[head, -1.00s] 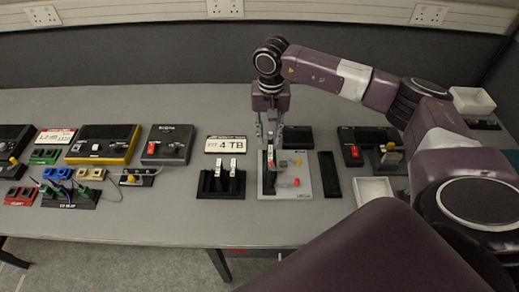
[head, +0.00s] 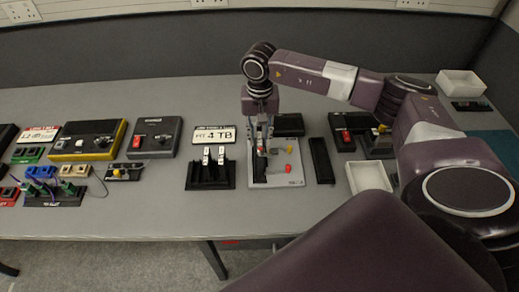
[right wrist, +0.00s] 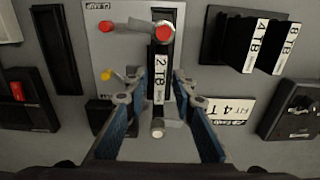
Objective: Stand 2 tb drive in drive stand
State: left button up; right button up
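The 2 TB drive (right wrist: 166,62), dark with a white label, stands on edge in a grey clamp plate (head: 285,182); in the head view it shows as a narrow upright piece (head: 260,150). My right gripper (right wrist: 158,82) is open above the plate, its fingers on either side of the drive's labelled edge, with a gap visible at least on the left. The black drive stand (head: 208,184) is left of the plate in the head view and at the upper right in the right wrist view (right wrist: 213,42). It holds drives labelled 4 TB (right wrist: 256,45) and 8 TB (right wrist: 286,48). My left gripper is out of view.
A black strip tray (head: 321,160) and a white bin (head: 370,178) lie right of the plate. Devices and cabled blocks fill the table's left. Bare table lies in front of the stand.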

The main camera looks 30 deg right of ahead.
jog(key=shift+c, duration=0.8)
grip_shut()
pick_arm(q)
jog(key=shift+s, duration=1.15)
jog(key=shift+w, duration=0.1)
pick_arm(e)
jog(key=shift+r, duration=0.35)
jog(key=shift+r+p, duration=2.15)
jog(key=shift+r, duration=1.85)
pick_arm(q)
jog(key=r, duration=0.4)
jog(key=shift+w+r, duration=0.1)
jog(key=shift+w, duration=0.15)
pick_arm(e)
jog(key=shift+r, duration=0.15)
jog(key=shift+r, duration=0.1)
